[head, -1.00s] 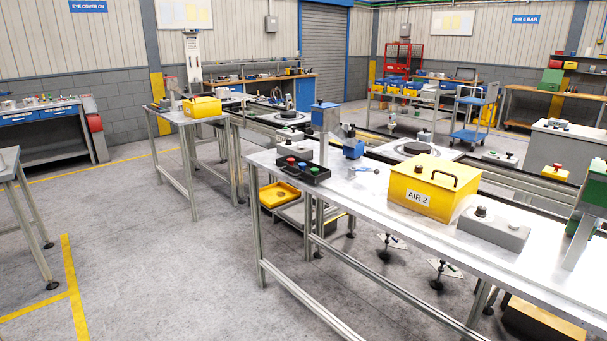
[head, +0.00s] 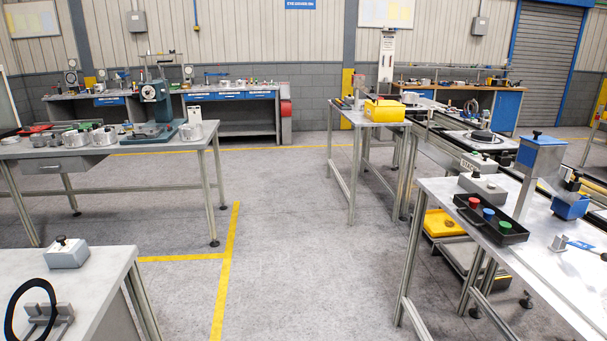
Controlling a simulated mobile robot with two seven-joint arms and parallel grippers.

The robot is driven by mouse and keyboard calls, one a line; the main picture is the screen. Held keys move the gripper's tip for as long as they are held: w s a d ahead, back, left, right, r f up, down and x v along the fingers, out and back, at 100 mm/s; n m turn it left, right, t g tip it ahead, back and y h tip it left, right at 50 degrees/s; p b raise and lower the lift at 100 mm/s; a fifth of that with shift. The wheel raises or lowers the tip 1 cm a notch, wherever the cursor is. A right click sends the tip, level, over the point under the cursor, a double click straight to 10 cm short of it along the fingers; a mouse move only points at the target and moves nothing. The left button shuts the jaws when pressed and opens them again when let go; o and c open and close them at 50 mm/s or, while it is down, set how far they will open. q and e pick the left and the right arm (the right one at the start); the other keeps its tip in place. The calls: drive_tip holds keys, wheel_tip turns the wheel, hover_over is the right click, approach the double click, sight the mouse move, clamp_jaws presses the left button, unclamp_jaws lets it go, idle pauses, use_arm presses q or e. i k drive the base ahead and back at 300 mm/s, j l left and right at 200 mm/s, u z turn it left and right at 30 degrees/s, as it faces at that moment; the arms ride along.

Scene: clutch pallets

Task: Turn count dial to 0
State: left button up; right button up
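No dial that I can clearly identify as the count dial shows. A small grey box with a black knob (head: 67,252) sits on the near-left table. Another grey box with a black knob (head: 483,184) stands on the right table, behind a black tray. Any markings on these boxes are too small to read. Neither of my grippers is in view.
The near-left table (head: 100,281) also bears a black ring on a stand (head: 30,312). The right table (head: 560,262) holds a black button tray (head: 490,218) and a blue-topped post (head: 540,155). A workbench (head: 110,178) stands at left. Open floor (head: 300,260) lies between.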

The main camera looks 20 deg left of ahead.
sight(61, 239)
drive_tip(key=i+u, duration=0.2)
drive_tip(key=u, duration=0.25)
drive_tip(key=i+l+u, duration=0.1)
drive_tip(key=u, duration=0.35)
drive_tip(key=i+l+u, duration=0.15)
drive_tip(key=u, duration=0.25)
drive_tip(key=i+l+u, duration=0.15)
drive_tip(key=u, duration=0.25)
drive_tip(key=i+l+u, duration=0.2)
drive_tip(key=u, duration=0.15)
drive_tip(key=i+l+u, duration=0.15)
drive_tip(key=u, duration=0.25)
drive_tip(key=i+l+u, duration=0.15)
drive_tip(key=l+u, duration=0.25)
drive_tip(key=i+l+u, duration=0.1)
drive_tip(key=l+u, duration=0.3)
